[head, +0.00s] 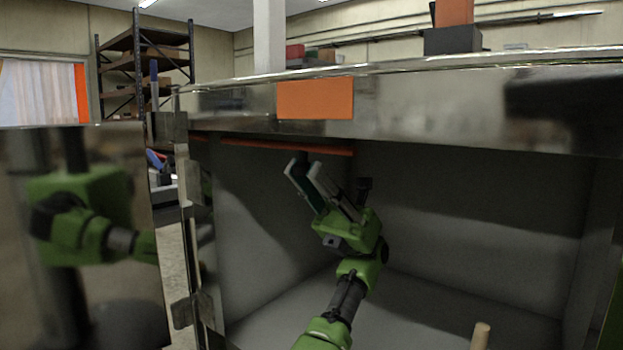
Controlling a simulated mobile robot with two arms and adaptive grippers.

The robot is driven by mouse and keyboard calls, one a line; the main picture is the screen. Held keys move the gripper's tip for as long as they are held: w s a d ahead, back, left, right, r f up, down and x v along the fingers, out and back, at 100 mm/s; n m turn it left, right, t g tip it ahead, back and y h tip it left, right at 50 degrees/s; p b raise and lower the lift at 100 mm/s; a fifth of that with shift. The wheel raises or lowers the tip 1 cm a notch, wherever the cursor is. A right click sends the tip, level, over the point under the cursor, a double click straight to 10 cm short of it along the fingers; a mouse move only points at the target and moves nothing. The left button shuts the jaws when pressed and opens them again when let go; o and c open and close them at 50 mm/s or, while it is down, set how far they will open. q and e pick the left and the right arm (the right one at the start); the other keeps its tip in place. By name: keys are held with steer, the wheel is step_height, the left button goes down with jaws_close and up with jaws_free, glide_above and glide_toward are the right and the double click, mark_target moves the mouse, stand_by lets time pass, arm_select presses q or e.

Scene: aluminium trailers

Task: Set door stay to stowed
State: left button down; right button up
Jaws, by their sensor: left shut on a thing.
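A long thin orange-red bar (285,147), which looks like the door stay, lies nearly level under the top edge of the trailer opening. My left gripper (303,172) reaches up into the opening, its fingertips just under the bar at its middle. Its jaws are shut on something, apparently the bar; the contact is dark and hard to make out. The shiny metal door (85,290) stands open at the left and mirrors green parts of me. My right gripper is not in view.
Hinges (186,311) join the door to the left side of the opening. An orange plate (315,99) is on the top rail. A wooden peg (481,335) shows at the bottom right. The compartment floor (400,315) is otherwise largely clear. Shelving (148,40) stands behind.

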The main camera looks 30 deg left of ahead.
arm_select(q)
steer(key=shift+w, duration=0.1)
steer(key=c, duration=1.9)
jaws_free()
steer(key=shift+w, duration=0.1)
steer(key=shift+f+y, duration=0.1)
steer(key=shift+y, duration=0.3)
